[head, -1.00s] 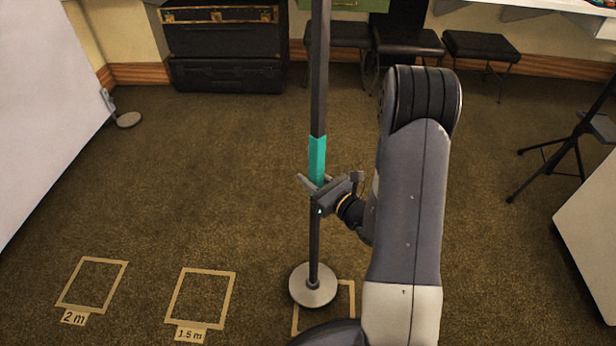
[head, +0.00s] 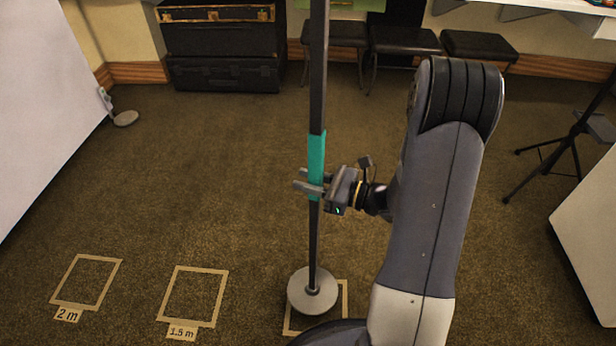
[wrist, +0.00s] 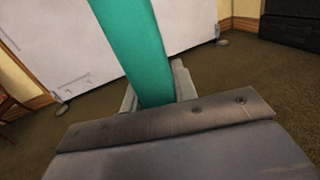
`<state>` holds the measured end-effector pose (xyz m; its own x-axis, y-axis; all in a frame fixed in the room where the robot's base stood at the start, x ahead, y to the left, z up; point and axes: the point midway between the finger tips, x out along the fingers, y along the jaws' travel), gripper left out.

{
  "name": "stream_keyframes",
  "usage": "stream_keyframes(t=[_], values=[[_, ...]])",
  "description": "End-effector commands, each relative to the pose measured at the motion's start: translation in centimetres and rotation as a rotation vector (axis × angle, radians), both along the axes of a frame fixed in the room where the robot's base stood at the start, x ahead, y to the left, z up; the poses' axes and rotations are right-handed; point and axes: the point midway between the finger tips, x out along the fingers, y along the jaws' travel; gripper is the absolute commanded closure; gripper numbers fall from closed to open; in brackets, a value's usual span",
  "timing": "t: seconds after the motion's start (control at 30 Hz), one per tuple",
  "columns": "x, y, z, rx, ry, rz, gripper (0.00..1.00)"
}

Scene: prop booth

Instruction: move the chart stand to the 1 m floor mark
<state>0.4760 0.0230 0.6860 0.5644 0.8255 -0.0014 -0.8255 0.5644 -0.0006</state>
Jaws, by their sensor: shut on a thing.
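The chart stand (head: 318,90) has a dark upright pole with a teal band and a round grey base (head: 301,293). Its top is out of frame. My gripper (head: 314,187) is shut on the teal band, which also fills the jaws in the wrist view (wrist: 137,50). The base overlaps the far part of a taped floor square (head: 345,300). I cannot tell whether the base touches the floor.
Taped squares marked 1.5 m (head: 223,295) and 2 m (head: 87,257) lie to the left. A white panel (head: 40,90) stands far left. Black cases (head: 225,75) and stools (head: 480,47) line the back wall. A tripod (head: 570,140) and white block (head: 590,245) are right. Mid-floor is clear.

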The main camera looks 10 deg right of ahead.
Motion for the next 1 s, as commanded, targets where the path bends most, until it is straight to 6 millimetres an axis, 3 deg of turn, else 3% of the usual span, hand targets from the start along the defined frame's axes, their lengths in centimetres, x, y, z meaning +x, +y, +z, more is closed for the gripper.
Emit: stream_keyframes(t=[0.5,1.0], values=[[-3.9,-0.4,0.6,0.004,-0.003,0.252,1.00],[-4.5,-0.6,-0.3,0.003,-0.003,0.286,1.00]])
